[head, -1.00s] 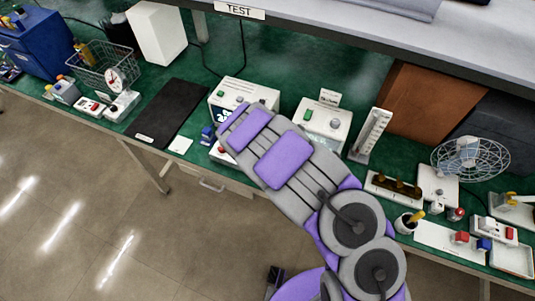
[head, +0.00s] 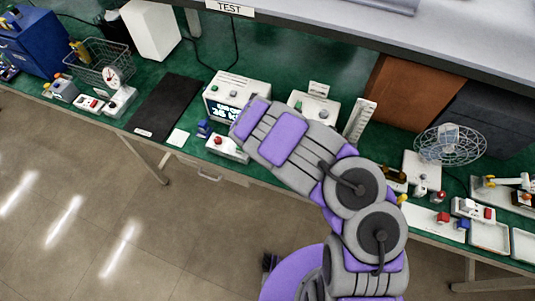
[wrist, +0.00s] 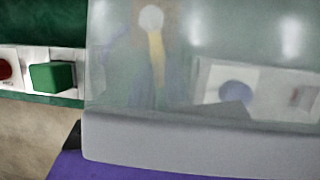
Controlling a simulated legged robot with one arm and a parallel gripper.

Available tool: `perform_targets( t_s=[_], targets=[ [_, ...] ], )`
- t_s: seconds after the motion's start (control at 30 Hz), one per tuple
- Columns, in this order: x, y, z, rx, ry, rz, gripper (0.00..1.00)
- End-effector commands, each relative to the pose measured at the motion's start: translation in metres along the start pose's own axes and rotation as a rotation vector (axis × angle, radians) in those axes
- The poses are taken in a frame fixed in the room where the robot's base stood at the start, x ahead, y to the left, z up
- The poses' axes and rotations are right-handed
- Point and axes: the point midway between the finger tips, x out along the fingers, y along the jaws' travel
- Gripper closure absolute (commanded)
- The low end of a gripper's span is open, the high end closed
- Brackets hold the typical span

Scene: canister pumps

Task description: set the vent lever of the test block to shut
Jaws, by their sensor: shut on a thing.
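A white low block with a red knob (head: 217,140) stands at the bench's front edge, just below the end of my arm in the head view. In the wrist view a white block shows a red knob (wrist: 6,70) and a green block-shaped handle (wrist: 52,77). I cannot tell for sure that it is the same block, or which part is the vent lever. My gripper shows in the wrist view only as a purple part (wrist: 110,168) and a pale, see-through grey shape. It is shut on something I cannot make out. In the head view my arm hides it.
Blurred behind the grey shape is a white block with a blue round part (wrist: 236,94). A white box with a display (head: 237,85) stands behind my arm's end. A black mat (head: 167,103) and wire basket (head: 98,60) lie left. A wire fan (head: 450,145) stands right.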

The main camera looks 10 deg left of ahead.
Motion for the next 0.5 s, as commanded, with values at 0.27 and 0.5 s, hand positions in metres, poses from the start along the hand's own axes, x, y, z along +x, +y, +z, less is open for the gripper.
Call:
perform_targets(
  t_s=[0.27, 0.5],
  targets=[
    [-0.0009, -0.0017, 0.0048, -0.008, -0.006, 0.009, 1.0],
    [-0.0008, -0.0015, 0.0047, -0.008, -0.006, 0.009, 0.82]
  ],
)
